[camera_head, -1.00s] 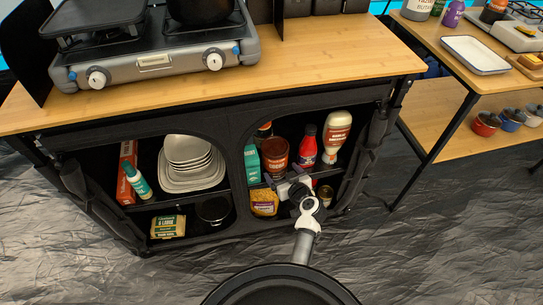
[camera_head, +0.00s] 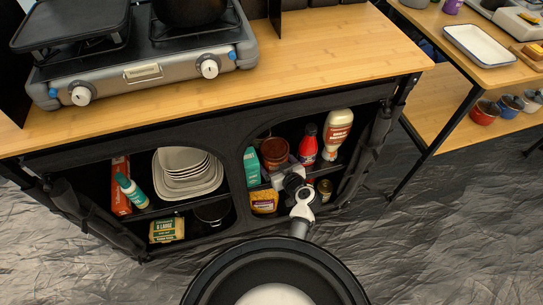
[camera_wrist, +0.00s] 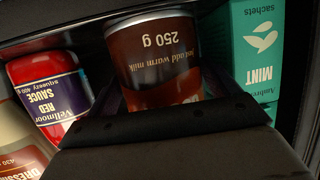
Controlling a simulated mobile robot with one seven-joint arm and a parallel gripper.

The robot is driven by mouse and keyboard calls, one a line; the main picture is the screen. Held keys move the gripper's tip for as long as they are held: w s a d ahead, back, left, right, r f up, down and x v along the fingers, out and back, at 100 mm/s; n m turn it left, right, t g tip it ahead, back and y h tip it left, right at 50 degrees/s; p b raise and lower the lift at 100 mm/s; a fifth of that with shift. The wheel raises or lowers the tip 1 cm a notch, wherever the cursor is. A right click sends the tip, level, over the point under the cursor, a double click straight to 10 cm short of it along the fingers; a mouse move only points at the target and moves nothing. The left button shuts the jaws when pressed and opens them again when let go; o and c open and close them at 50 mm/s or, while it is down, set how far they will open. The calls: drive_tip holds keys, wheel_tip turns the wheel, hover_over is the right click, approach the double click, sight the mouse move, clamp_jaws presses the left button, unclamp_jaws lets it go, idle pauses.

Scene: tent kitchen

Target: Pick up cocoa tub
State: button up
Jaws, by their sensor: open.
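The cocoa tub (camera_head: 273,150) is a brown cylinder on the upper shelf of the cabinet's right opening. In the wrist view the tub (camera_wrist: 155,62) fills the upper middle, its "just add warm milk 250 g" label upside down. My gripper (camera_head: 280,172) reaches into the opening in front of the tub. It is open, with its dark fingers on either side of the tub; I cannot tell whether they touch it. The tub's far side is hidden.
A teal mint tea box (camera_wrist: 253,45) stands close beside the tub, with a red sauce bottle (camera_wrist: 50,95) on the other side. A white-capped dressing bottle (camera_head: 336,135) stands further right. The wooden countertop (camera_head: 330,50) overhangs the opening.

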drive_tip(key=c, duration=0.7)
drive_tip(key=shift+c, duration=0.7)
drive_tip(key=shift+r, duration=0.2)
